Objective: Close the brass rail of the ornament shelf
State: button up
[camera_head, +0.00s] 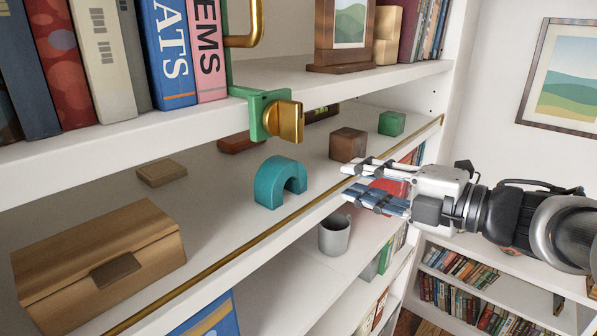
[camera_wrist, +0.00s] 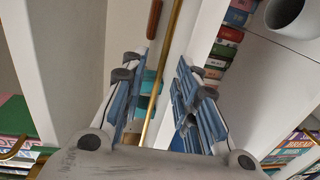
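The brass rail (camera_head: 255,236) is a long thin bar along the front edge of the ornament shelf (camera_head: 225,195), from the lower left to the right end. It lies low along the edge; I cannot tell exactly how it is seated. My gripper (camera_head: 348,181) comes in from the right, with its fingers apart and nothing held. Its fingertips are by the rail, right of the teal arch (camera_head: 271,182). In the wrist view the rail (camera_wrist: 164,75) runs between the two open fingers of my gripper (camera_wrist: 156,85). I cannot tell whether they touch it.
The shelf holds a wooden chest (camera_head: 98,250), a brown cube (camera_head: 347,145), a green cube (camera_head: 391,123) and a tan block (camera_head: 161,173). A green-and-brass clamp (camera_head: 268,115) hangs at the upper shelf edge. A grey mug (camera_head: 334,236) stands below. Open room lies before the shelves.

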jog(key=shift+a, duration=0.1)
jog(key=shift+c, duration=0.4)
grip_shut()
